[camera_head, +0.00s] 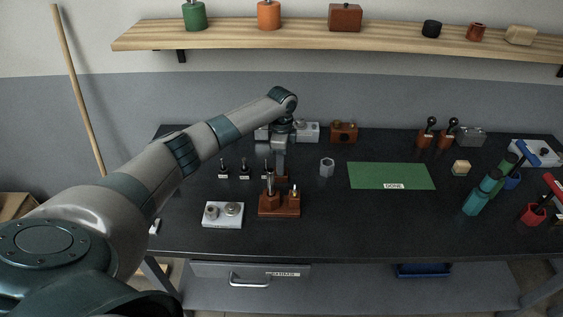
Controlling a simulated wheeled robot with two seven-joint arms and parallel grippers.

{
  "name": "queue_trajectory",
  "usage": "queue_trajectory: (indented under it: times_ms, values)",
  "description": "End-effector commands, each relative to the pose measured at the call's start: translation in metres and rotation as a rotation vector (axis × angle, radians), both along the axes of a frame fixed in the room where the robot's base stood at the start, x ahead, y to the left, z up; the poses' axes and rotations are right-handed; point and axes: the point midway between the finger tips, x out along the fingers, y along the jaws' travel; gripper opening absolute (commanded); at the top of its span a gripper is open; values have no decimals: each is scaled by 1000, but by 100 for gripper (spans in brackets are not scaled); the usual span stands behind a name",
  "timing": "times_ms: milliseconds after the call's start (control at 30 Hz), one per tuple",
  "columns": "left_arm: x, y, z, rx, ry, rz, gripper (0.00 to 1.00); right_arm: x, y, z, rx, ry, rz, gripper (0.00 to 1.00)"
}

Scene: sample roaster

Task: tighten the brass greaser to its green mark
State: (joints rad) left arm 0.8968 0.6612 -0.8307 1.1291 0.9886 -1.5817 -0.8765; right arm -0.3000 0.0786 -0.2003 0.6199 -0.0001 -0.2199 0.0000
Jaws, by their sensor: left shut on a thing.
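My left gripper (279,173) reaches down over the middle of the bench, just behind and above a red-brown block (279,210) with upright fittings. It is shut on a small part at the block, which I take to be the brass greaser; the fingers and arm hide most of it. A slim upright part (269,184) stands on the block's left side and a shorter fitting (294,194) on its right. The green mark is too small or hidden to make out. My right gripper is not in view.
A white plate with two round fittings (222,214) lies left of the block. Several small dark-handled pieces (245,170) stand behind it. A grey hexagonal piece (327,167) and a green mat labelled DONE (391,170) are to the right. The bench front right of the block is clear.

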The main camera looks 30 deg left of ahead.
Motion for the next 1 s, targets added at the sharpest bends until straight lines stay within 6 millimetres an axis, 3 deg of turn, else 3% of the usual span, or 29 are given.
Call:
queue_trajectory:
  times_ms: [1000]
  values:
    - [-1, 0, 1, 0, -4, -960, 2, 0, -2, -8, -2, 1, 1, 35]
